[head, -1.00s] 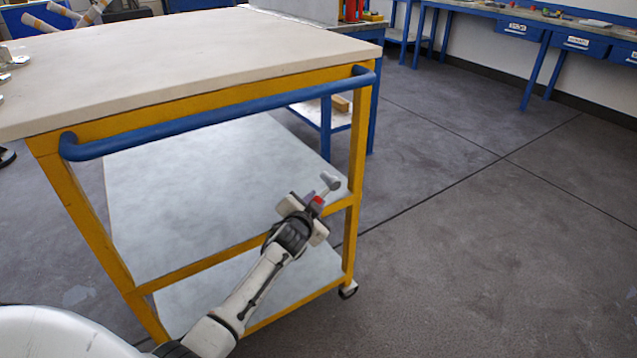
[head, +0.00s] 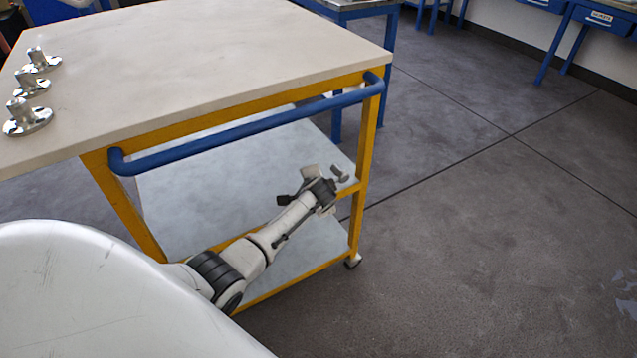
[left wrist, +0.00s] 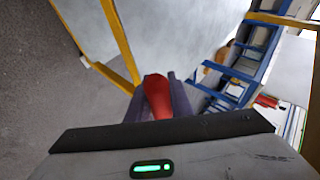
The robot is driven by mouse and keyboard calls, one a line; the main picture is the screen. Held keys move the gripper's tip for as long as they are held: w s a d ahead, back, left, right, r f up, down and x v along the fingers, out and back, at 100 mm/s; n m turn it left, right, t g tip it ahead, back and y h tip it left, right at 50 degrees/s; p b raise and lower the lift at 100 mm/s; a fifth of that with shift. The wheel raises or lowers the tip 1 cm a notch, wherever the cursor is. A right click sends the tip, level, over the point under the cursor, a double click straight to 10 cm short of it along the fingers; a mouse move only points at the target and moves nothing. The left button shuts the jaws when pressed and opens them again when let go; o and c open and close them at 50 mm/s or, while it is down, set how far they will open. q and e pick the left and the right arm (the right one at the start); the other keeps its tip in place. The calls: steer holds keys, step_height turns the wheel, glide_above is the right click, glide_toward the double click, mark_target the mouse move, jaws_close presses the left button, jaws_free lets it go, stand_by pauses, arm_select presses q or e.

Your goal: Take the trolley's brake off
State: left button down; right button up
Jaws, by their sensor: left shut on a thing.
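The trolley has a pale top (head: 230,60), a yellow frame (head: 367,140) and a blue push bar (head: 240,127). My left gripper (head: 334,184) is at the trolley's near right leg, around the height of its middle shelf. In the left wrist view, a red lever (left wrist: 157,97) lies between the two dark fingers of the left gripper (left wrist: 160,104), which is shut on it. A small grey cylindrical part (head: 340,174) shows just beyond the gripper in the head view. The red lever is hidden there. My right gripper is not in view.
Several shiny metal flanged pieces (head: 27,118) stand on the top's left edge. A castor (head: 353,261) shows under the near right leg. Blue workbenches (head: 600,18) stand at the back right. The grey floor (head: 480,250) right of the trolley is clear.

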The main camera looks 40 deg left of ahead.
arm_select(q)
steer(key=shift+s+a, duration=0.1)
stand_by(0.3)
steer(key=c, duration=1.6)
jaws_free()
steer(key=shift+r, duration=0.15)
steer(key=p+v, duration=0.3)
steer(key=v, duration=0.7)
